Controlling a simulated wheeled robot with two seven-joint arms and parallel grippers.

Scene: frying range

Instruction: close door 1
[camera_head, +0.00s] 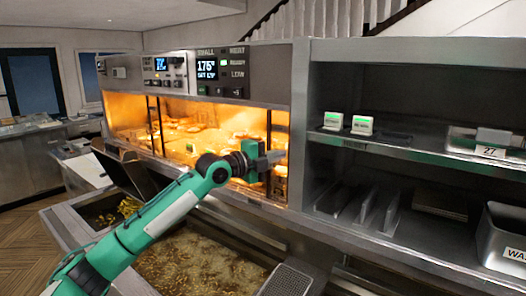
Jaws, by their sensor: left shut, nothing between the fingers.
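The heated cabinet (215,112) of the frying range glows orange, with food pieces visible on its shelves. Its front appears open or glazed; I cannot tell which panel is door 1. My left arm reaches in from the lower left across the fryer. My left gripper (274,157) is shut and empty, in front of the right end of the cabinet opening, near the upright at the grey shelf unit's edge. I cannot tell if it touches anything. My right gripper is not in view.
Below are a pan of bubbling oil (195,262) and another with chips (125,207), beside a raised dark lid (122,172). At right, a grey shelf unit (300,120) holds small labelled boxes (362,125) and a metal bin (503,240). Control panels (207,70) sit above the cabinet.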

